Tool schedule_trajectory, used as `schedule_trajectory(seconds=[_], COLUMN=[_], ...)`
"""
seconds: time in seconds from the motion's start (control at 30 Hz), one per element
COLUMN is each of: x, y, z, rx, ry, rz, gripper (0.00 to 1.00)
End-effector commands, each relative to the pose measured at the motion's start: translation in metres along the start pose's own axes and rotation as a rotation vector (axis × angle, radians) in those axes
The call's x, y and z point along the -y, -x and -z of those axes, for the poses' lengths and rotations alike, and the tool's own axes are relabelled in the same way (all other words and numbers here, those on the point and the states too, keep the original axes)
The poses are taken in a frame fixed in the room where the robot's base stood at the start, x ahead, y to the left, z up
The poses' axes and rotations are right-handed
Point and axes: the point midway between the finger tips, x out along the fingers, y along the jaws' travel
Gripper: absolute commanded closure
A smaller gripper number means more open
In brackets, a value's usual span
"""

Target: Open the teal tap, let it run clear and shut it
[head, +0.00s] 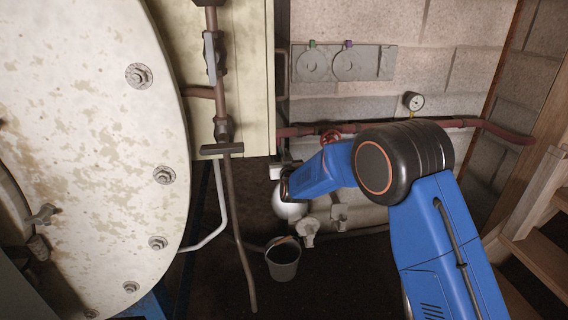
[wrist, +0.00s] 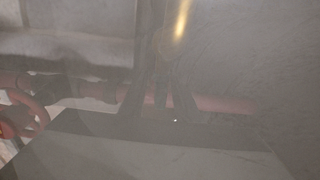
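I cannot make out a teal tap for certain in either view. My blue arm reaches in from the lower right. Its dark end, with my gripper, is by a white rounded vessel (head: 290,209) low on the wall, and the fingers do not show clearly there. The wrist view is hazy and dim. Dark finger-like shapes (wrist: 162,95) stand before a reddish pipe; their opening and any contact are unclear.
A large cream bolted tank face (head: 90,150) fills the left. A brown pipe with a lever (head: 210,58) runs down beside it. A dark bucket (head: 283,262) stands on the floor. A red wheel (head: 331,137) and gauge (head: 413,101) are along the wall pipe; wooden steps (head: 535,250) stand right.

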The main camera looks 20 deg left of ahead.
Motion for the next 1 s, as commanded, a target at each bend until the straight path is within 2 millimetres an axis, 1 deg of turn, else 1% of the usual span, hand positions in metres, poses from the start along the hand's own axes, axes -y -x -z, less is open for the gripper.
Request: schedule_trajectory(seconds=[0.17,0.7,0.9,1.0], x=[0.000,0.000,0.001,0.001], y=[0.024,0.131,0.158,0.165], z=[0.001,0.000,0.000,0.000], rx=[0.001,0.000,0.000,0.000], ry=[0.001,0.000,0.001,0.000], rz=[0.001,0.001,0.001,0.001], gripper=[0.71,0.71,0.71,0.71])
